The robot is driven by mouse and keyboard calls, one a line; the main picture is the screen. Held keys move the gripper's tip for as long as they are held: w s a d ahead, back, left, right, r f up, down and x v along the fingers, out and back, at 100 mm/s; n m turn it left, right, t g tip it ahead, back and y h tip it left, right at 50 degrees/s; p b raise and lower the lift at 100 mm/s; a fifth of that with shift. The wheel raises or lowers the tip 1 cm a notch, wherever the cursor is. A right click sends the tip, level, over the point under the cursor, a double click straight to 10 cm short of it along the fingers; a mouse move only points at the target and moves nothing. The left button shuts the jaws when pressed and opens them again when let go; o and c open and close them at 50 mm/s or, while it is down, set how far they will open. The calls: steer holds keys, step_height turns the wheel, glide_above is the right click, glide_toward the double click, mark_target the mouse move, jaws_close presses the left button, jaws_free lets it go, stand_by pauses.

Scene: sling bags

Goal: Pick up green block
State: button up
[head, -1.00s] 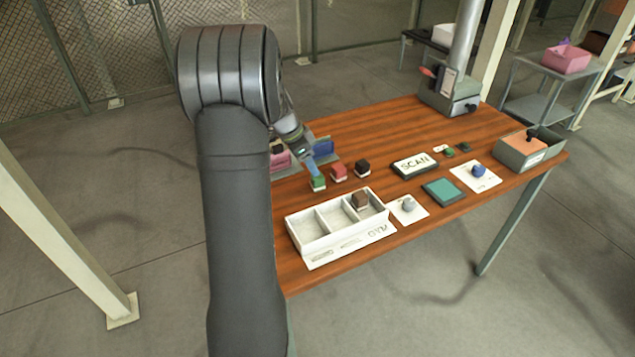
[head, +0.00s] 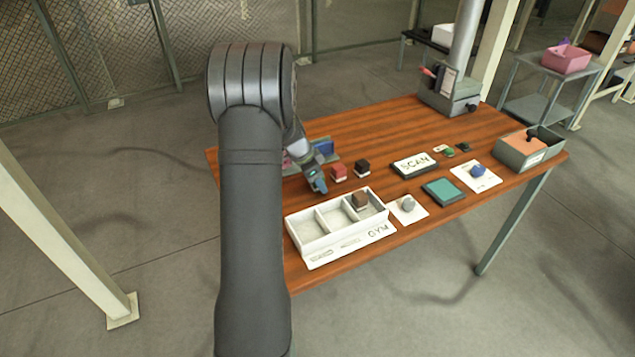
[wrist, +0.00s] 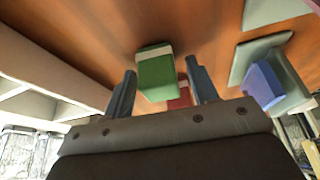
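The green block (wrist: 155,75), with a pale band at one end, shows in the wrist view between the two fingers of my gripper (wrist: 160,66). Gaps show on both sides of it, so the fingers are open and not closed on it. In the head view my gripper (head: 317,184) is low over the table, left of the red block (head: 339,172). The green block cannot be made out there; the gripper covers its place. The red block also shows in the wrist view (wrist: 180,99), partly hidden behind the green one.
A white divided tray (head: 318,258) with a brown block (head: 360,200) stands in front. A dark block (head: 362,168) is right of the red one. A blue item (head: 323,147) stands behind my gripper. A SCAN pad (head: 414,164) lies right. The table's back middle is clear.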

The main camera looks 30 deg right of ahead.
steer(key=c, duration=0.8)
steer(key=shift+r, duration=0.1)
steer(key=shift+c, duration=0.2)
